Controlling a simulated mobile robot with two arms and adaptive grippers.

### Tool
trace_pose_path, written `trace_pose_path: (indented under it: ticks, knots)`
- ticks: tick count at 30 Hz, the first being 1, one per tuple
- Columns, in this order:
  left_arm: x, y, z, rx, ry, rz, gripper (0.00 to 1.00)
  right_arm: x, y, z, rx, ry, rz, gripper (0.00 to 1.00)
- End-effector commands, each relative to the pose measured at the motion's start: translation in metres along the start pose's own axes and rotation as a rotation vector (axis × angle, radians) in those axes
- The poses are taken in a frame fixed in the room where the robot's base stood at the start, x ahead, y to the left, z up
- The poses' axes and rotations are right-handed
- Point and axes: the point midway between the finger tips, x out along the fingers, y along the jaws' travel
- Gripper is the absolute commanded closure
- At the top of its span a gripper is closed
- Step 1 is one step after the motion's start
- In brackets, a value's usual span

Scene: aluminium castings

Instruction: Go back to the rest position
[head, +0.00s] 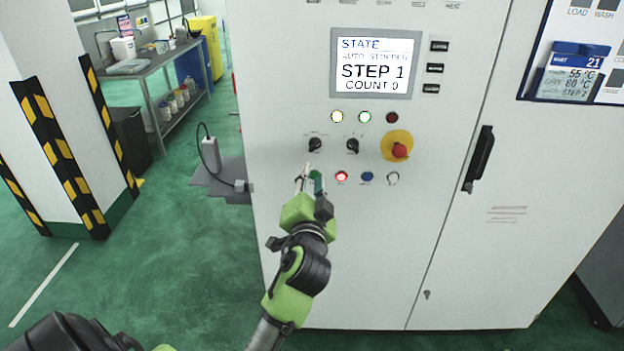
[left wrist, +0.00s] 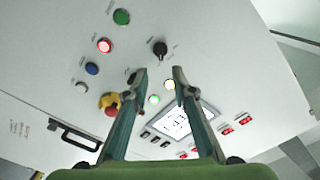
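My left gripper (head: 309,180) is raised in front of the white control cabinet (head: 270,90), at the left end of the lower button row. In the left wrist view its two fingers (left wrist: 159,73) are apart with nothing between them. That view shows the green button (left wrist: 121,17), the lit red button (left wrist: 104,46) and a black knob (left wrist: 160,48) clear of the fingers. In the head view the gripper partly covers the green button's area; I cannot tell there whether it touches the panel. My right gripper is in neither view.
A screen (head: 375,64) reads "STEP 1, COUNT 0". A red emergency stop (head: 399,150) on yellow and a door handle (head: 479,159) are to the right. A striped pillar (head: 60,150) and a workbench (head: 150,65) stand left.

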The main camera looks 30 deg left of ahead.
Motion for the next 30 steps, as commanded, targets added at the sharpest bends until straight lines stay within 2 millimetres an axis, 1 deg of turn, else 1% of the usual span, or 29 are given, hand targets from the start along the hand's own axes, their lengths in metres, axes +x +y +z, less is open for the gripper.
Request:
trace_pose_path:
  ticks: [9, 11, 13, 14, 17, 18, 20, 21, 22, 23, 24, 26, 27, 29, 30]
  knots:
    - [0.001, 0.001, 0.0, 0.0, 0.0, 0.001, 0.76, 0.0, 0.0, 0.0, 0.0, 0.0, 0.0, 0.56]
    - [0.001, 0.007, 0.003, 0.003, -0.003, 0.011, 0.76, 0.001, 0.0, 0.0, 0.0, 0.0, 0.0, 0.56]
    - [0.003, 0.023, 0.012, 0.009, -0.01, 0.04, 0.76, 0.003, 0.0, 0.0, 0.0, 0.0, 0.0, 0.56]
    - [0.004, 0.035, 0.018, 0.013, -0.015, 0.061, 0.76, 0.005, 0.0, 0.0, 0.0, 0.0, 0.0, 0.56]
    - [0.004, 0.088, 0.047, 0.028, -0.042, 0.156, 0.76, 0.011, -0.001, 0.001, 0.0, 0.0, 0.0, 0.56]
    - [0.003, 0.113, 0.062, 0.034, -0.056, 0.202, 0.76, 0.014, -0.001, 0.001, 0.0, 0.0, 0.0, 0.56]
    - [-0.002, 0.153, 0.088, 0.04, -0.081, 0.275, 0.76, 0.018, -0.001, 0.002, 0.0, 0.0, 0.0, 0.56]
    - [-0.007, 0.178, 0.106, 0.044, -0.099, 0.322, 0.76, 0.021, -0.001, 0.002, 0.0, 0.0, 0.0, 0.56]
    - [-0.011, 0.197, 0.119, 0.044, -0.113, 0.357, 0.76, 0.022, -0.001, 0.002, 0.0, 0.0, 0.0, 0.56]
    - [-0.017, 0.215, 0.133, 0.046, -0.128, 0.392, 0.76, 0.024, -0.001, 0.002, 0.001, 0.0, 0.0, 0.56]
    - [-0.025, 0.238, 0.151, 0.046, -0.148, 0.436, 0.76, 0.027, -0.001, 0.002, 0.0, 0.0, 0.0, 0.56]
    - [-0.039, 0.271, 0.18, 0.045, -0.182, 0.501, 0.76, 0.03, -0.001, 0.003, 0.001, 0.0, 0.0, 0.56]
    - [-0.05, 0.292, 0.201, 0.043, -0.206, 0.543, 0.76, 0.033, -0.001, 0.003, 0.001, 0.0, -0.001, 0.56]
    - [-0.068, 0.322, 0.231, 0.039, -0.243, 0.604, 0.76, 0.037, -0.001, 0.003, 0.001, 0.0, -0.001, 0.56]
    - [-0.082, 0.341, 0.252, 0.036, -0.271, 0.643, 0.76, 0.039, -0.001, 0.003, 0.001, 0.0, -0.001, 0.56]
